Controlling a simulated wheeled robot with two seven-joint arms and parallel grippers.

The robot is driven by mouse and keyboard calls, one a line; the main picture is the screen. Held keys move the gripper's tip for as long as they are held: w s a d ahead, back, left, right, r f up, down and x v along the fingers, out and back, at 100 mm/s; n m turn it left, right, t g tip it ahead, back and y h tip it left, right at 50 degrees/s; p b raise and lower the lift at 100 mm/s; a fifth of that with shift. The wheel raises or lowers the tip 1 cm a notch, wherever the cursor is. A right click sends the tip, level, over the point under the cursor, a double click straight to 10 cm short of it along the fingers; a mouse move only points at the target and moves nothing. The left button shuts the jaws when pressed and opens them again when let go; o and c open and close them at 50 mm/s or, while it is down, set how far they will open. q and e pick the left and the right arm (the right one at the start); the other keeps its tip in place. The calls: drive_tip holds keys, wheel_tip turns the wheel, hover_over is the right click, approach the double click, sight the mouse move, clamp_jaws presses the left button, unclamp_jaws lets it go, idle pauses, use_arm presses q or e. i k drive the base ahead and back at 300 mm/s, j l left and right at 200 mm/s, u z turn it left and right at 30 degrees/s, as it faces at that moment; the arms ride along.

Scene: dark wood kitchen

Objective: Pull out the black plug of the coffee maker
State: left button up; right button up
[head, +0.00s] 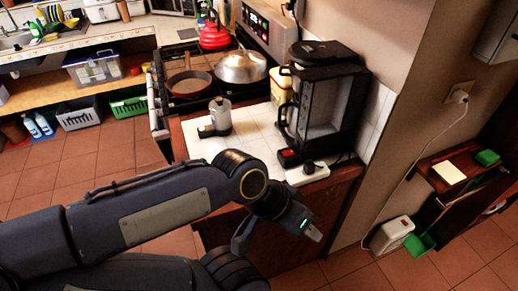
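The black coffee maker (357,98) stands upright on the white tiled counter (255,138). The small black plug (309,167) sits in a white power strip (306,176) at the counter's front right edge, in front of the coffee maker. My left gripper (276,240) hangs in front of the counter, below and nearer than the plug. Its two fingers look spread apart, with nothing visible between them. It does not touch the plug. My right gripper is not in view.
A grey grinder-like device (216,118) stands left on the counter. The stove behind holds a red pan (189,84), a lidded pot (241,67) and a red kettle (214,33). A wall corner is right of the coffee maker. Tiled floor (97,165) is free at left.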

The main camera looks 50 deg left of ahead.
sight(309, 167)
drive_tip(key=i+u, duration=0.2)
drive_tip(key=u, duration=0.3)
drive_tip(key=i+u, duration=0.15)
drive_tip(key=u, duration=0.3)
drive_tip(key=i+u, duration=0.2)
drive_tip(key=u, duration=0.3)
drive_tip(key=i+l+u, duration=0.15)
drive_tip(key=u, duration=0.3)
drive_tip(key=i+l+u, duration=0.1)
drive_tip(key=u, duration=0.4)
drive_tip(key=l, duration=0.1)
